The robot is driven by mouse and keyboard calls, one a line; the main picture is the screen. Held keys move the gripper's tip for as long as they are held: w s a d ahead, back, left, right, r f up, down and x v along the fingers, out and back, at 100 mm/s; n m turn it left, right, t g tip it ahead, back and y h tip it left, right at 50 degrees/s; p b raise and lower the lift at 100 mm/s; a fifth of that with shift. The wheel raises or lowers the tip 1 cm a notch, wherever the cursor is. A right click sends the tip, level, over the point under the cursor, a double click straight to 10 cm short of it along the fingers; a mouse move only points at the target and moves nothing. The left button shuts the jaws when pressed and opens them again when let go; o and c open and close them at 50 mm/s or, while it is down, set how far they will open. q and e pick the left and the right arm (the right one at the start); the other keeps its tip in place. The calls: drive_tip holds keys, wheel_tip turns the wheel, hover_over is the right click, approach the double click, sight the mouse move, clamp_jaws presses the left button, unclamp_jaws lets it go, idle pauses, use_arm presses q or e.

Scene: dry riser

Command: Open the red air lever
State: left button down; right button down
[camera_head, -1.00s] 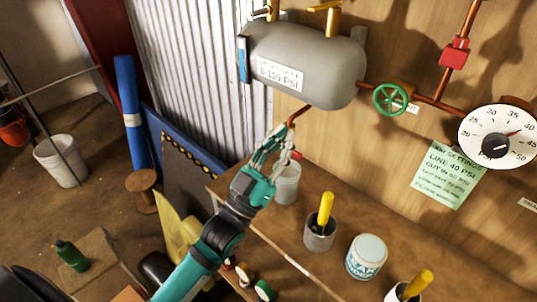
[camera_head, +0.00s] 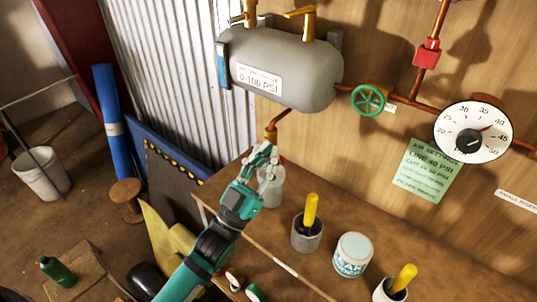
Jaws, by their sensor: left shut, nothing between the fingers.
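A copper pipe (camera_head: 280,121) comes down from the underside of the grey tank and ends in an orange-brown fitting (camera_head: 271,136). My left gripper (camera_head: 266,152) is shut and empty, with its fingertips just below that fitting in the picture. I cannot tell whether they touch it. A small reddish bit (camera_head: 282,160) shows just right of the fingertips; it may be part of the red air lever, mostly hidden by the gripper. A red block-shaped fitting (camera_head: 427,54) sits on the upright pipe at upper right. My right gripper is not in view.
The grey tank (camera_head: 300,75) hangs above the bench. A green handwheel (camera_head: 368,99) and round gauge (camera_head: 473,133) are on the wall pipe.

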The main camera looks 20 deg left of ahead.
sight(280, 159)
use_arm(q)
drive_tip(key=shift+f+m+g+h, duration=0.25)
drive_tip(key=shift+m+g+h, duration=0.15)
drive_tip(key=shift+m+h, duration=0.4)
wheel_tip(280, 159, down, 3)
drive_tip(key=m+g+h, duration=0.2)
drive_tip(key=m, duration=0.1)
drive_tip(key=m+g+h+b, duration=0.1)
drive_tip(key=m+g+h, duration=0.1)
drive_tip(key=m, duration=0.2)
drive_tip(key=m+g+h+b, duration=0.1)
drive_tip(key=m+h, duration=0.1)
drive_tip(key=m, duration=0.1)
drive_tip(key=shift+d+r+m+g, duration=0.1)
drive_tip(key=shift+r+m+g, duration=0.05)
drive_tip(key=shift+m+g, duration=0.2)
drive_tip(key=m+g, duration=0.2)
drive_tip(key=shift+f+m+h, duration=0.35)
drive_tip(key=shift+f+h, duration=0.05)
drive_tip(key=a+f+m+g, duration=0.1)
drive_tip(key=m+g, duration=0.1)
drive_tip(key=m, duration=0.1)
drive_tip(key=a+f+m+g+y, duration=0.1)
drive_tip(key=m, duration=0.2)
drive_tip(key=w+a+f+m+g+p, duration=0.1)
drive_tip(key=m+g, duration=0.1)
drive_tip(key=m, duration=0.1)
drive_tip(key=shift+g+y, duration=0.35)
drive_tip(key=shift+y, duration=0.05)
drive_tip(key=shift+a, duration=0.1)
